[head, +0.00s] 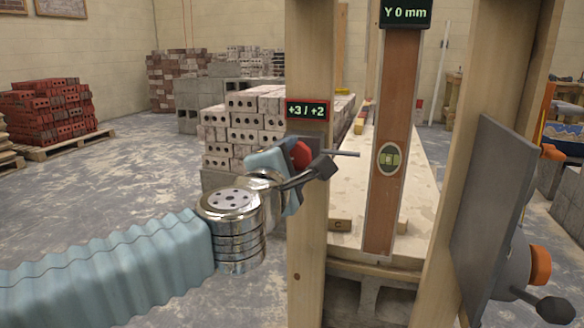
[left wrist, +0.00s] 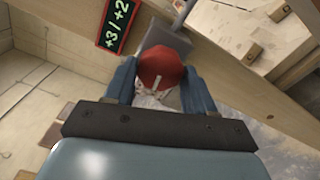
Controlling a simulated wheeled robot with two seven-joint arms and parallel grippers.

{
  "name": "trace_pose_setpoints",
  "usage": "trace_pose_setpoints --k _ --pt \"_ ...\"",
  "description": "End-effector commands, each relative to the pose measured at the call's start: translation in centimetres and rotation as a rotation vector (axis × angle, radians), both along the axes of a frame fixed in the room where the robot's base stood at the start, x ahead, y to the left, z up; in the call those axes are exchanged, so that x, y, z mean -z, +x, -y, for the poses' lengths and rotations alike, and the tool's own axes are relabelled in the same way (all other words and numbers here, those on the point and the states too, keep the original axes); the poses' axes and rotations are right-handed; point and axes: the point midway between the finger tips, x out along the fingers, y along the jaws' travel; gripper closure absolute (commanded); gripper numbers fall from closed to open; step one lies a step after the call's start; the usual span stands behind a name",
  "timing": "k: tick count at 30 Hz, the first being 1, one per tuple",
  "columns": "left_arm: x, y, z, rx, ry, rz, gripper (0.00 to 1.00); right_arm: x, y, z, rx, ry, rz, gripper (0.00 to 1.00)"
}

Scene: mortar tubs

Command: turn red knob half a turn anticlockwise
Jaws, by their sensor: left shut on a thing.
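The red knob (head: 301,155) sits on the left wooden post, just under a small display reading "+3 / +2" (head: 308,110). In the left wrist view the knob (left wrist: 160,68) shows as a rounded red cap between two blue fingers. My left gripper (head: 290,165) is shut on the knob, with a finger on each side of it. A grey metal bracket (left wrist: 158,38) lies behind the knob. Part of the knob is hidden by the gripper in the head view.
A wooden board with a level vial (head: 389,158) stands between the posts under a "Y 0 mm" display (head: 405,12). Brick stacks (head: 48,115) stand behind; floor at left is clear.

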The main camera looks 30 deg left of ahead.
Motion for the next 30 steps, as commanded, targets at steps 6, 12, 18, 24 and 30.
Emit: trace_pose_setpoints --k 6,12,18,24,30 --pt "0.5 0.0 0.0 -0.002 -0.201 0.045 0.76 1.3 0.0 -0.1 -0.002 0.002 -0.002 0.57" --pt "0.6 0.0 0.0 -0.002 -0.386 0.089 0.76 2.2 -0.1 -0.2 -0.003 0.006 -0.004 0.57" --pt "0.6 0.1 0.1 -0.001 -0.570 0.133 0.76 3.3 -0.1 -0.3 -0.005 0.008 -0.006 0.57" --pt "0.7 0.1 0.1 -0.002 -0.756 0.177 0.76 4.4 -0.2 -0.5 -0.007 0.011 -0.008 0.57" --pt "0.7 0.1 0.1 -0.002 -0.938 0.220 0.76 5.6 -0.2 -0.6 -0.009 0.014 -0.011 0.57"
